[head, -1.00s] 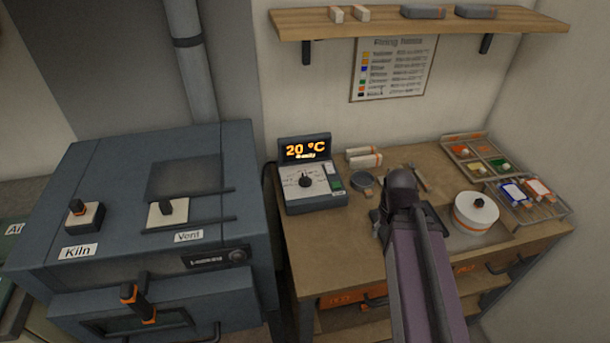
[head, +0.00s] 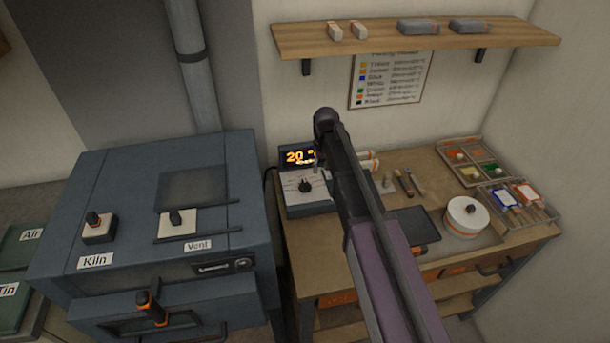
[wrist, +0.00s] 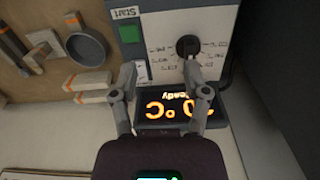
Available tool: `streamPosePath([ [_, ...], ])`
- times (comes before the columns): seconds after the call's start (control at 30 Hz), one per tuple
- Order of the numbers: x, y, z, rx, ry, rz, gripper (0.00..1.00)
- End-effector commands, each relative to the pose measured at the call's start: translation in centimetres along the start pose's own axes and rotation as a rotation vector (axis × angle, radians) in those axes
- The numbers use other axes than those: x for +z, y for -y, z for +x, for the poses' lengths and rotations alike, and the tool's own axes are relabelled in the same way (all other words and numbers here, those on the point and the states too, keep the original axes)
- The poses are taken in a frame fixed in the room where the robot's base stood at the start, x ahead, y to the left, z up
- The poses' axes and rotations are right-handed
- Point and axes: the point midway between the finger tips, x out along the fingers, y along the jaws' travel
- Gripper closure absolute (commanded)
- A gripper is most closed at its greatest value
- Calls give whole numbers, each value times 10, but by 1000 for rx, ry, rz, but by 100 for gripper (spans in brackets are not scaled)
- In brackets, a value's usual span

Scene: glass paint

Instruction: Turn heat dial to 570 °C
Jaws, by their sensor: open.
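The heat controller (head: 308,205) is a grey box on the wooden bench beside the kiln. Its orange display (head: 296,157) begins with 20, partly hidden by my arm in the head view; the wrist view shows it upside down, with "0 °C" and "Ready" readable. The black heat dial (wrist: 187,47) sits on the white panel, ringed by small labels; it also shows in the head view (head: 305,186). My gripper (wrist: 158,77) is open and empty over the controller, its right finger close to the dial, which is not between the fingers. Contact cannot be told.
The blue-grey kiln (head: 120,185) stands left of the bench. A shelf (head: 410,38) hangs above.

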Motion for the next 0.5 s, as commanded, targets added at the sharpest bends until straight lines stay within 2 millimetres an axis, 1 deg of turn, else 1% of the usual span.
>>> streamPosePath([
  [0.03,-25,14,-10,0,0,-17,40],
  [0.1,-40,29,-15,0,0,-35,40],
  [0.2,-54,42,-19,0,0,-50,40],
  [0.3,-60,50,-20,0,0,-58,40],
  [0.5,-60,51,-19,0,0,-59,40],
])
